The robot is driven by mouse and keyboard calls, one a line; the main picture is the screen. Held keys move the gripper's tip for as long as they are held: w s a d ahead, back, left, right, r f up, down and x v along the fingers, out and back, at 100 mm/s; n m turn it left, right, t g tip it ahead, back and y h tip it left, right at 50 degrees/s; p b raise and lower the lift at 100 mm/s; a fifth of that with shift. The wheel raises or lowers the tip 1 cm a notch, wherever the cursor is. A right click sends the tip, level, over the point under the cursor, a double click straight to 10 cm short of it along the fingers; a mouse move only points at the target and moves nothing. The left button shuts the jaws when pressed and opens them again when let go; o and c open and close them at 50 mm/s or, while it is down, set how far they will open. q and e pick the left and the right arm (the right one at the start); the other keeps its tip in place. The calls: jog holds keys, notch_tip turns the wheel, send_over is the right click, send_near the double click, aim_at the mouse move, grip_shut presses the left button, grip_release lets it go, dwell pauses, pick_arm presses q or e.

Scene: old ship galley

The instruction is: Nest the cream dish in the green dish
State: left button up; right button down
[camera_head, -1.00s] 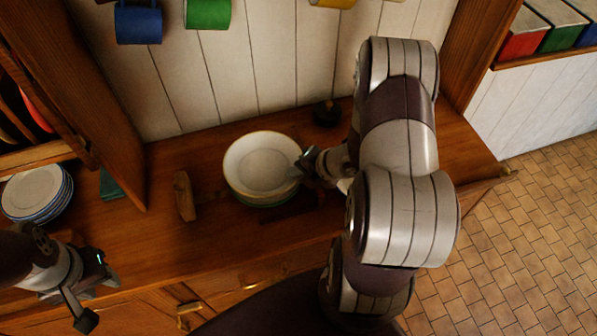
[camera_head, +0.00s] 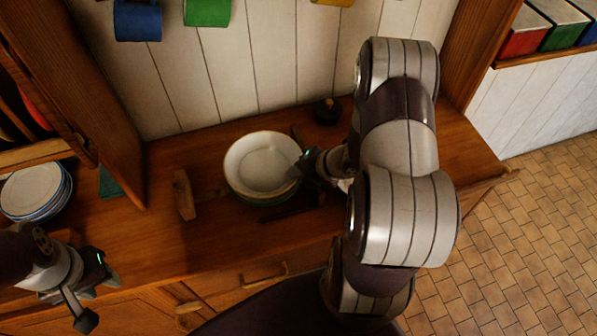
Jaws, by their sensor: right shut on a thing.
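The cream dish (camera_head: 262,162) is a round, shallow bowl with a tan rim on the wooden counter. The green dish (camera_head: 262,196) shows only as a thin green edge under its near side; the cream dish covers the rest. The cream dish looks seated in or just over the green one; I cannot tell whether they touch all round. My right gripper (camera_head: 303,170) is shut on the right rim of the cream dish. My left gripper (camera_head: 98,290) is open and empty at the lower left, in front of the counter, away from the dishes.
A wooden block (camera_head: 184,194) stands left of the dishes. A stack of blue-rimmed plates (camera_head: 36,190) sits at the far left. A small dark object (camera_head: 326,112) stands behind my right gripper. Blue (camera_head: 138,20) and green mugs (camera_head: 207,10) hang on the wall.

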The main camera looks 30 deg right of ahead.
jog(key=shift+f+b, duration=0.45)
jog(key=shift+f, duration=0.05)
dwell(0.3)
jog(key=c, duration=1.1)
grip_release()
jog(key=shift+a, duration=0.1)
jog(key=shift+s+f, duration=0.1)
jog(key=shift+r+p, duration=0.7)
notch_tip(320, 180, up, 2)
jog(key=shift+r+p, duration=0.15)
jog(key=shift+p, duration=0.8)
notch_tip(320, 180, up, 5)
jog(key=p, duration=0.4)
jog(key=shift+f, duration=0.2)
